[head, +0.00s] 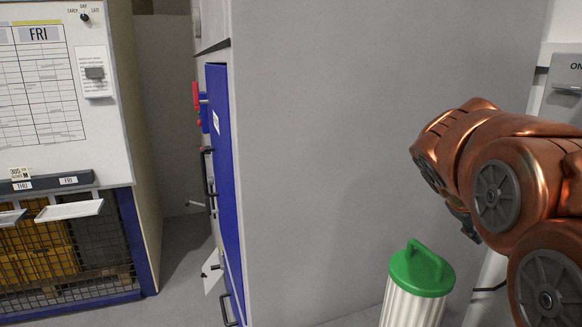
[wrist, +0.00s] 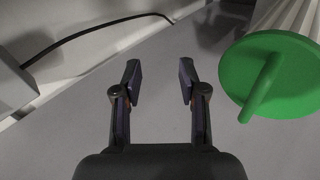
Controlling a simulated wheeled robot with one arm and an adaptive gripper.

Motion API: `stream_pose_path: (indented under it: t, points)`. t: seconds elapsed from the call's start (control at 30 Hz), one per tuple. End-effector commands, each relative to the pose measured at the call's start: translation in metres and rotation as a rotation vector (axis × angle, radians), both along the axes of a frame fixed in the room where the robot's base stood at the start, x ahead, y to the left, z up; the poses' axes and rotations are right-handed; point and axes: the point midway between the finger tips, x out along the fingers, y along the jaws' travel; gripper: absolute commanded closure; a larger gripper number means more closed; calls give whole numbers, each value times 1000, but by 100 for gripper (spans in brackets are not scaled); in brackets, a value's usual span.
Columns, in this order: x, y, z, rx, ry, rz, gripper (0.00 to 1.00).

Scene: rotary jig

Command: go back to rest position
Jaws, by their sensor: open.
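My gripper (wrist: 160,82) is open and empty in the wrist view, its two fingers apart over bare grey floor. In the head view my copper-coloured arm comes in from the right edge. A dark part of the gripper (head: 464,222) shows there beneath the arm, but its fingertips are hard to make out. The gripper is near a white ribbed bin (head: 410,308) with a green handled lid (head: 422,270). In the wrist view the green lid (wrist: 232,78) lies to the right of the fingers, apart from them.
A large grey cabinet (head: 380,120) with a blue door (head: 226,170) fills the middle. At left stands a FRI schedule board (head: 40,90) over a mesh cage (head: 70,255). A black cable (wrist: 100,35) runs along the wall. A grey box (head: 565,85) is at far right.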

Motion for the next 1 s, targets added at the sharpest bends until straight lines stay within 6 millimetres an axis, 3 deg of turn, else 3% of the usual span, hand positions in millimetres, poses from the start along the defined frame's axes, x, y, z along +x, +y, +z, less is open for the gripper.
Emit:
stream_pose_path:
  t: [0.3,0.6,0.8,1.0]
  points:
    - [-90,85,-89,287,108,-56,58]
    - [-190,167,-157,535,238,-147,58]
    - [-249,213,-187,666,317,-212,58]
    - [-279,235,-200,729,361,-250,58]
